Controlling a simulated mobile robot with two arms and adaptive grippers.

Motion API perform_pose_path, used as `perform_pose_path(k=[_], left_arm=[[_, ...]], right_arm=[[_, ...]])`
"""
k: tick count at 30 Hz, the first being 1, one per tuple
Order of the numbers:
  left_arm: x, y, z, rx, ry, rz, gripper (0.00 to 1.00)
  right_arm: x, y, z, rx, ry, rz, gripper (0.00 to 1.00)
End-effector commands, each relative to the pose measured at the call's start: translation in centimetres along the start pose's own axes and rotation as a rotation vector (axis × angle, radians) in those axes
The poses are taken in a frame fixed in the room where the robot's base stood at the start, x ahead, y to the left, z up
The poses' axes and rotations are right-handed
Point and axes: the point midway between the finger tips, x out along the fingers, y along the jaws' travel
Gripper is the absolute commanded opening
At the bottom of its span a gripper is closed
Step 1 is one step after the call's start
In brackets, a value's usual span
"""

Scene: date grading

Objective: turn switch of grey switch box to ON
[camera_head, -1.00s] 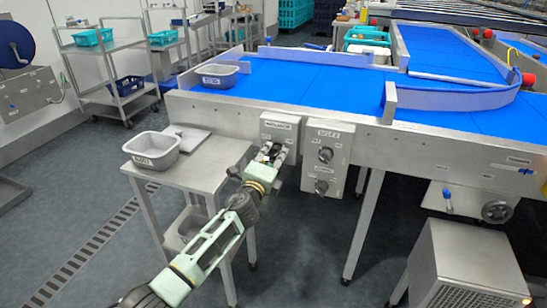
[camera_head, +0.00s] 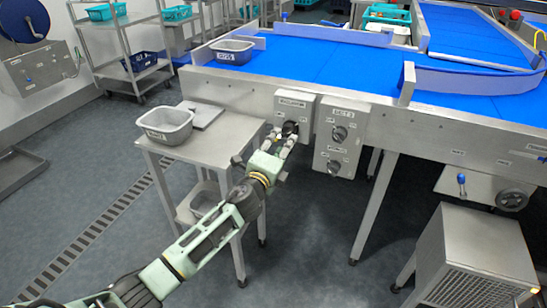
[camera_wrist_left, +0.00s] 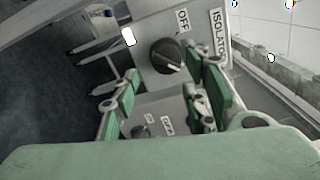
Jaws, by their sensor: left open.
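The grey switch box (camera_head: 293,105) hangs on the front of the conveyor frame. In the left wrist view its face (camera_wrist_left: 148,78) carries a black rotary switch (camera_wrist_left: 167,56) with a light pointer mark. An "OFF" label and an "ISOLATOR" label sit to the right of the switch, and the pointer is angled towards the lower right. A pale label to the left is unreadable. My left gripper (camera_head: 281,142) is open and empty, just in front of the box, its two green-padded fingers either side of the switch's lower part. I cannot tell whether they touch it.
A second grey box (camera_head: 341,138) with two knobs hangs close on the right. A steel side table (camera_head: 225,133) with a grey tub (camera_head: 166,125) stands left of the box. The blue conveyor belt (camera_head: 310,65) runs above, with another tub (camera_head: 232,52) on it.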

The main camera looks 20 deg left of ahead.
Motion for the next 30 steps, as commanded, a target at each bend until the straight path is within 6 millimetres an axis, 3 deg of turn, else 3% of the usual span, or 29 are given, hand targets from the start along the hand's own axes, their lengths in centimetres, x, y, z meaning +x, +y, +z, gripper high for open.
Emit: perform_pose_path(k=[3, 10, 27, 30], left_arm=[[-2.6, 0.2, -0.1, 0.001, 0.002, 0.002, 0.41], [-5.9, 0.2, -0.1, 0.000, 0.002, 0.002, 0.41], [-6.7, 0.1, 0.0, -0.001, 0.000, 0.002, 0.41], [-7.1, 1.1, -0.1, -0.032, -0.006, 0.026, 0.41]], right_arm=[[0.0, 0.0, -0.1, 0.000, 0.001, 0.000, 0.40], [0.0, 0.0, -0.1, 0.000, 0.002, 0.000, 0.40], [0.0, 0.0, -0.1, 0.000, 0.002, 0.000, 0.40], [0.0, 0.0, -0.1, 0.000, 0.001, 0.000, 0.40]])
